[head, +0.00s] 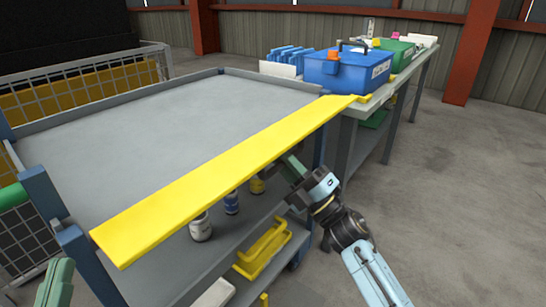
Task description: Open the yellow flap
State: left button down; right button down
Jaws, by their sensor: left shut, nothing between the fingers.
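The yellow flap (220,180) is a long flat strip along the near right side of the grey tray-topped cart (180,110). It runs from the lower left up to a small yellow end piece near the side table, and I cannot tell its exact tilt. My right gripper (292,164) is below the flap's far half, with its fingers pointing up and left towards the flap's underside. Its fingertips are partly hidden, so I cannot tell contact or opening. My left gripper (58,280) shows only as greenish shut fingers at the lower left corner, apart from the flap and empty.
A side table holds a blue toolbox (348,72) and a green box (391,54). A mesh fence (95,85) stands at left. The floor at right is clear.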

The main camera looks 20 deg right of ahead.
pick_arm(q)
jog(key=shift+s+r, duration=0.1)
jog(key=shift+r, duration=0.1)
pick_arm(e)
jog(key=shift+w+f, duration=0.15)
jog(key=shift+f, duration=0.35)
pick_arm(q)
jog(key=shift+t, duration=0.3)
pick_arm(e)
jog(key=shift+a, duration=0.1)
jog(key=c, duration=1.5)
grip_release()
